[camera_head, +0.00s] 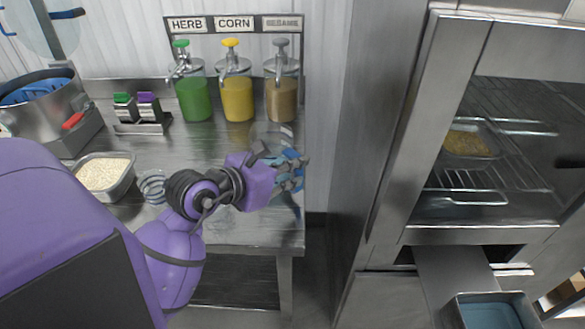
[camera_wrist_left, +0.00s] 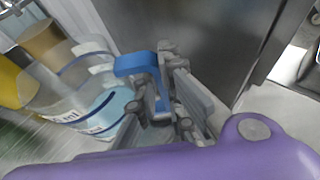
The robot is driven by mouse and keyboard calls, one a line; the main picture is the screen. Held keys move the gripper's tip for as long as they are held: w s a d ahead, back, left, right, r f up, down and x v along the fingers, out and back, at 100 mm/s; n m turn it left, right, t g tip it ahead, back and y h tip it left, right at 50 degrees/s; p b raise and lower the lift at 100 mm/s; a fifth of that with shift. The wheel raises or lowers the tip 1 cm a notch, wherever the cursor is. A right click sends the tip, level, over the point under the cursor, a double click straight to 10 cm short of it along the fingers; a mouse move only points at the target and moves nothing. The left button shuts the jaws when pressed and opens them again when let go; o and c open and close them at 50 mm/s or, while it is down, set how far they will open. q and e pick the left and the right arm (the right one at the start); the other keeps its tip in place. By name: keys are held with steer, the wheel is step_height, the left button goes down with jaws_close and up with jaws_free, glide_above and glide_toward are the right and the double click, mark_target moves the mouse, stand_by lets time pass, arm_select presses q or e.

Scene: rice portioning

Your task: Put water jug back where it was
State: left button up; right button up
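The water jug (camera_wrist_left: 75,95) is clear, with dark markings, some pale blue water and a blue handle (camera_wrist_left: 138,64). In the head view its clear rim (camera_head: 270,131) shows behind my left gripper (camera_head: 290,170), at the right end of the steel counter. In the left wrist view the fingers of my left gripper (camera_wrist_left: 168,105) close around the blue handle. My left wrist hides much of the jug in the head view, so I cannot tell whether its base touches the counter. My right gripper is not in view.
Green, yellow and brown pump dispensers (camera_head: 238,97) stand at the counter's back. A rice tray (camera_head: 104,174), a coiled metal item (camera_head: 152,186) and a pot (camera_head: 40,112) are to the left. A steel oven rack cabinet (camera_head: 400,150) stands right, beyond a gap.

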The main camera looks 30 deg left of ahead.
arm_select(q)
steer(key=o, duration=0.4)
